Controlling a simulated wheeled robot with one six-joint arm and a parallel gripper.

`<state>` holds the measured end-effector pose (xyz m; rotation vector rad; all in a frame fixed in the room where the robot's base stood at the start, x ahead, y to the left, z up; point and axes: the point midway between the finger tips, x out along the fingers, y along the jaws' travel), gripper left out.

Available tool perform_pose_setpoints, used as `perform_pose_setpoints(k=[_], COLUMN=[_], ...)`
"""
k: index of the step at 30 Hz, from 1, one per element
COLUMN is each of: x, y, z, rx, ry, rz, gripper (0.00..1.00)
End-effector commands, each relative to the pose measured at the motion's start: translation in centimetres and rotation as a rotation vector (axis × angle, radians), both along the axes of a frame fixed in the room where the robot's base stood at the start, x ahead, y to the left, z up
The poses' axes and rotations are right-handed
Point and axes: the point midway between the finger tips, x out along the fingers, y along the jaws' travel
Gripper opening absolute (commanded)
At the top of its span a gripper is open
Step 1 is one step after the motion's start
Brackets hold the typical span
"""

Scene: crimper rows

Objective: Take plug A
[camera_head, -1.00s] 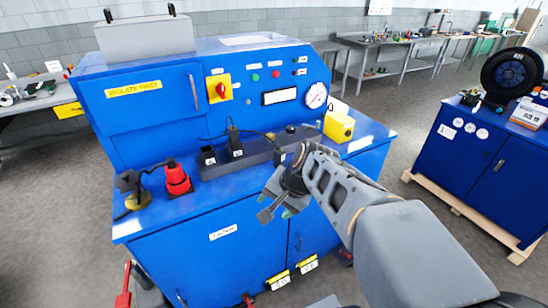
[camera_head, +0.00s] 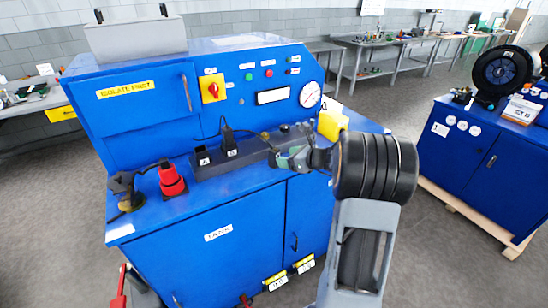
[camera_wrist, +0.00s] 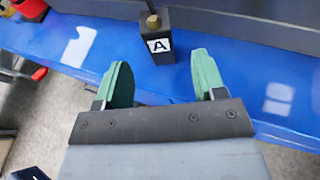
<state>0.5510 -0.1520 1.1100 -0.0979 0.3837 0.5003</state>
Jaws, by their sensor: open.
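A black plug with a white label reading A (camera_wrist: 158,46) stands upright in the wrist view, with a brass-coloured fitting on its top. It is ahead of my gripper (camera_wrist: 162,82), roughly midway between the two green fingers and apart from them. In the head view a black upright plug (camera_head: 228,136) with a cord stands at the dark strip on the blue bench; its label looks like A but is small. My gripper (camera_head: 284,156) is to its right, over the strip's right part. The gripper is open and empty.
The dark strip (camera_head: 212,169) runs along the blue bench (camera_head: 235,190). A red connector (camera_head: 172,181) stands to the left and a yellow block (camera_head: 332,122) to the right. A panel with a red switch (camera_head: 212,88) and gauge (camera_head: 310,94) rises behind.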

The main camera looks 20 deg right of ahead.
Motion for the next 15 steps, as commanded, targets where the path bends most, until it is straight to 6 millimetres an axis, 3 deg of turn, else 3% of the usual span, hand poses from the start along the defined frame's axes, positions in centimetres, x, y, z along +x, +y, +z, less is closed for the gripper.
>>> perform_pose_setpoints(k=[8, 15], x=[1.4, 4.0], y=[0.9, 2.4], z=[-0.6, -1.2], rx=[-0.001, -0.001], ry=[0.001, 0.003], rz=[0.002, 0.005], gripper=[0.64, 0.64])
